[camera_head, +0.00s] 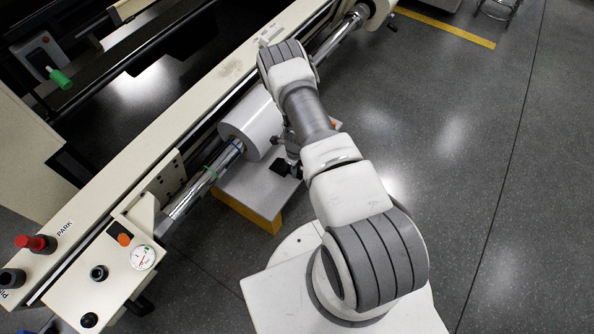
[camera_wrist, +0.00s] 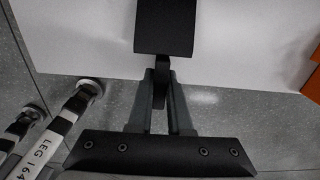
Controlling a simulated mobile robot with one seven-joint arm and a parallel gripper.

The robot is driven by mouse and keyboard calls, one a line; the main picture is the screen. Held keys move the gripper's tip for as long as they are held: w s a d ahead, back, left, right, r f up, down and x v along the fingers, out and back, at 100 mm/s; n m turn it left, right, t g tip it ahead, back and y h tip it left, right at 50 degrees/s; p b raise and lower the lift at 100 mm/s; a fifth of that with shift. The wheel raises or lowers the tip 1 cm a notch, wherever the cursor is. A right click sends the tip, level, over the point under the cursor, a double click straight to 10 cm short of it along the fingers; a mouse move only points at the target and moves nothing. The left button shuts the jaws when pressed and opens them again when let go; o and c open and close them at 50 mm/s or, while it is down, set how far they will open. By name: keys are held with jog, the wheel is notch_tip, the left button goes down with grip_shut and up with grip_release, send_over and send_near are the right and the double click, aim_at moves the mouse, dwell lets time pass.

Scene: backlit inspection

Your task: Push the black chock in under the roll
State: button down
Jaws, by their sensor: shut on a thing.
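The white roll (camera_head: 258,122) sits on a metal shaft over a light-topped platform in the head view. The black chock (camera_head: 281,168) is on the near side of the roll, apart from it in the picture, over the platform top. In the wrist view the chock (camera_wrist: 165,27) is a dark block with a narrow tab. My gripper (camera_wrist: 161,82) is shut on that tab, with the block beyond the fingertips. In the head view my gripper (camera_head: 293,163) is partly hidden by my arm. I cannot tell whether the chock touches the platform top.
The light platform (camera_head: 252,192) has an orange-yellow side. The shaft (camera_head: 205,186) runs along a long cream machine beam (camera_head: 195,108). A striped leg labelled LEG 164 (camera_wrist: 62,125) stands at the left in the wrist view. An orange piece (camera_wrist: 312,78) is at the right.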

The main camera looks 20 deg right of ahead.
aim_at(284, 165)
jog(key=shift+w+a+b, duration=0.55)
jog(key=shift+w+b, duration=0.1)
jog(key=shift+w, duration=0.15)
jog(key=shift+w, duration=0.2)
jog(key=shift+w+a, duration=0.25)
jog(key=shift+w+a, duration=0.35)
jog(key=shift+w, duration=0.2)
jog(key=shift+w+a, duration=0.35)
jog(key=shift+w, duration=0.2)
jog(key=c, duration=0.8)
grip_release()
jog(key=shift+o, duration=0.2)
notch_tip(284, 165, up, 18)
jog(key=p, duration=0.6)
jog(key=shift+f, duration=0.25)
